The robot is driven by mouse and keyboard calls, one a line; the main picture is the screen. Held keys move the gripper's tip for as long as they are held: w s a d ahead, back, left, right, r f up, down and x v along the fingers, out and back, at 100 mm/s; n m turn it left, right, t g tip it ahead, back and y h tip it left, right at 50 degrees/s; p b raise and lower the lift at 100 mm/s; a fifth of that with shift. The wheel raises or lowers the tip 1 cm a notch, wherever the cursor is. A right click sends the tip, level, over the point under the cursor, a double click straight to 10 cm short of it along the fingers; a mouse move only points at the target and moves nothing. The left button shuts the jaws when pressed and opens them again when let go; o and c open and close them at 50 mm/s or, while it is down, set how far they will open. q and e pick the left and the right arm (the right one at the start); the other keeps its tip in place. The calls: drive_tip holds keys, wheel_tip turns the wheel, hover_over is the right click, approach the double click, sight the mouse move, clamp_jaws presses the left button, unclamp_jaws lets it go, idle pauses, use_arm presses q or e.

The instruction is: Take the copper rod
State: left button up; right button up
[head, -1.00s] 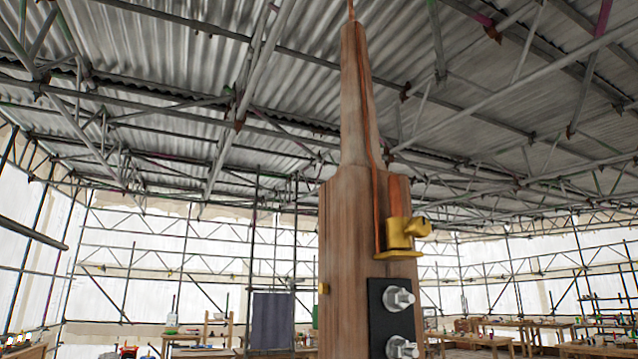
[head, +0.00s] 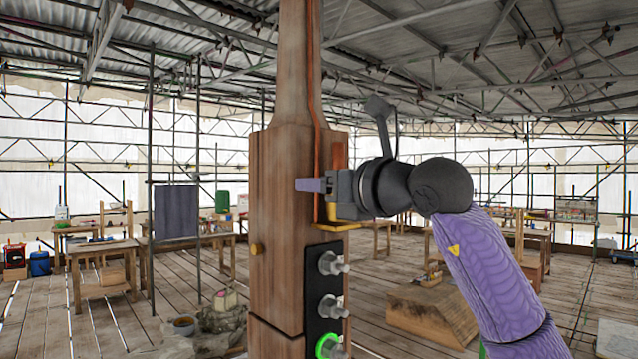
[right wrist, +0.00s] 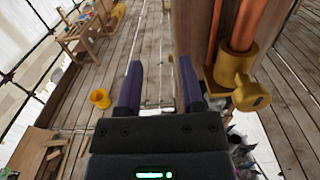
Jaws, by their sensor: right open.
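The wooden spire post (head: 278,190) stands upright in the middle of the head view. In the right wrist view, a thick copper rod (right wrist: 248,24) stands in a brass holder (right wrist: 236,78) on the post's side. A thinner copper strip (right wrist: 214,38) runs beside it. In the head view the rod (head: 340,150) shows only partly, behind my right gripper (head: 312,185). My left gripper is out of view.
A black plate (head: 322,295) with several metal fittings is on the post below the holder; one has a green ring. A wooden block (head: 432,312) lies on the plank floor at right. Workbenches (head: 103,255) and scaffold poles stand farther back.

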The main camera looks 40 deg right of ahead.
sight(342, 163)
drive_tip(key=s+d+r+m+h, duration=0.3)
drive_tip(key=s+d+h, duration=0.1)
drive_tip(key=d+h, duration=0.15)
drive_tip(key=shift+y, duration=0.25)
drive_tip(key=w+d+p, duration=0.1)
drive_tip(key=w+p, duration=0.1)
drive_tip(key=w, duration=0.1)
drive_tip(key=w+p, duration=0.2)
drive_tip(key=w, duration=0.1)
drive_tip(key=w+d+p, duration=0.1)
drive_tip(key=w+p, duration=0.1)
drive_tip(key=w, duration=0.2)
drive_tip(key=shift+d+r+p, duration=0.25)
drive_tip(key=shift+d+p, duration=0.1)
drive_tip(key=shift+f, duration=0.1)
clamp_jaws()
